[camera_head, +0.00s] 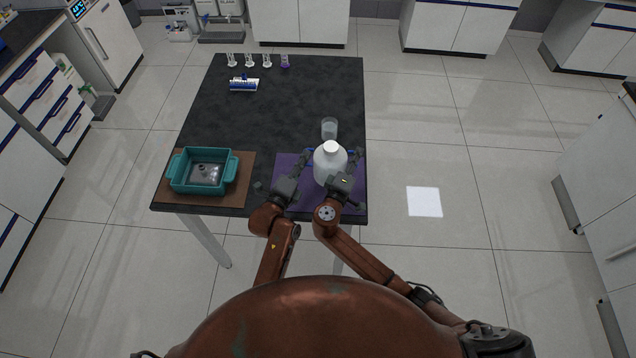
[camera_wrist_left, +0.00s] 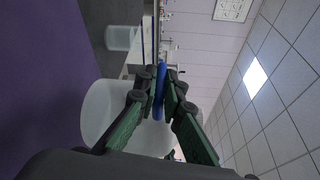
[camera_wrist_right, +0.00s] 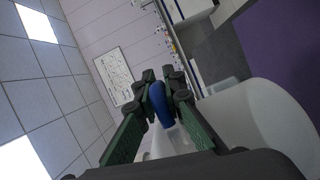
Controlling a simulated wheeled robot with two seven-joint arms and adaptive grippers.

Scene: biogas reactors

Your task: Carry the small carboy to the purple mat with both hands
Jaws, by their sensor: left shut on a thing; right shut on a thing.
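The small carboy (camera_head: 328,163) is a white bottle with a white cap and blue handles. It stands upright over the purple mat (camera_head: 291,167) at the front right of the dark table; I cannot tell whether its base touches the mat. My left gripper (camera_head: 304,158) is shut on a blue handle (camera_wrist_left: 158,88) at the carboy's left side. My right gripper (camera_head: 352,165) is shut on the other blue handle (camera_wrist_right: 159,103) at the right side. The carboy's body also shows in the left wrist view (camera_wrist_left: 100,112) and in the right wrist view (camera_wrist_right: 270,125). My arms hide part of its base.
A clear beaker (camera_head: 329,127) stands just behind the carboy. A teal tray (camera_head: 203,190) sits on a brown mat (camera_head: 240,190) at the left. A blue and white rack (camera_head: 244,84) and several small flasks (camera_head: 250,61) are at the far end. The table's middle (camera_head: 260,125) is clear.

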